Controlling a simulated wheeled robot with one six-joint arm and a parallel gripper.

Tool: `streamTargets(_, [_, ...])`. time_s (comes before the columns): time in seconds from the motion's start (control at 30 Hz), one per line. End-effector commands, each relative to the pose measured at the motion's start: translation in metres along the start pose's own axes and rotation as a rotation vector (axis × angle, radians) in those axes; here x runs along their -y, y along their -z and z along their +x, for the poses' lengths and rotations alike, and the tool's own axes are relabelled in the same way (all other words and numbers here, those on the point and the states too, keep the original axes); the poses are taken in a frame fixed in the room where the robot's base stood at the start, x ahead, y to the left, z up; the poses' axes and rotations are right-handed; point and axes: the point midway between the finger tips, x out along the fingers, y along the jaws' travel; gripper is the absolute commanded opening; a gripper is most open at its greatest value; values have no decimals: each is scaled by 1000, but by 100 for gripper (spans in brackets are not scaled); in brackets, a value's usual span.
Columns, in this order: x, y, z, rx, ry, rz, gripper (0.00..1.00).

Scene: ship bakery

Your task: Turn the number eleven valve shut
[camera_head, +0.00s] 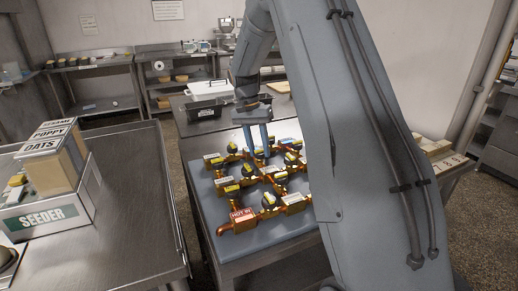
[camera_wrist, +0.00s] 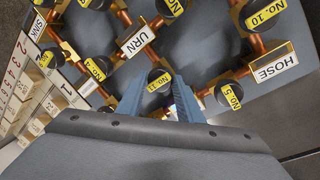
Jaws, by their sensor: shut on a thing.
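The number eleven valve (camera_wrist: 158,80) has a black round knob with a yellow label reading "No. 11". It sits between the two blue fingers of my gripper (camera_wrist: 158,98) in the wrist view, and the gripper is shut on it. In the head view my gripper (camera_head: 258,140) points down onto the far part of a copper pipe manifold (camera_head: 245,203). The manifold lies on a grey bench top (camera_head: 205,190). In the head view the fingers and neighbouring knobs make the held valve hard to pick out.
Neighbouring knobs No. 5 (camera_wrist: 229,96) and No. 10 (camera_wrist: 265,14) stand close by, with plates HOSE (camera_wrist: 275,65) and URN (camera_wrist: 137,41). A numbered rack (camera_wrist: 40,95) is at the left of the wrist view. A SEEDER box (camera_head: 45,212) stands on a steel table at left.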

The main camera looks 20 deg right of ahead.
Motion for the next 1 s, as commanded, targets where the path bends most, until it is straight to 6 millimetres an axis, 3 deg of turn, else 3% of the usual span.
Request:
streamTargets(0.17, [2,0,0,-2,3,-1,11])
streamTargets(0.2, [2,0,0,-2,4,-1,38])
streamTargets(0.3, [1,0,0,-2,3,-1,50])
streamTargets(0.67, [1,1,-6,-3,3,-1,50])
streamTargets(1.0, [2,1,-58,-4,4,-2,50])
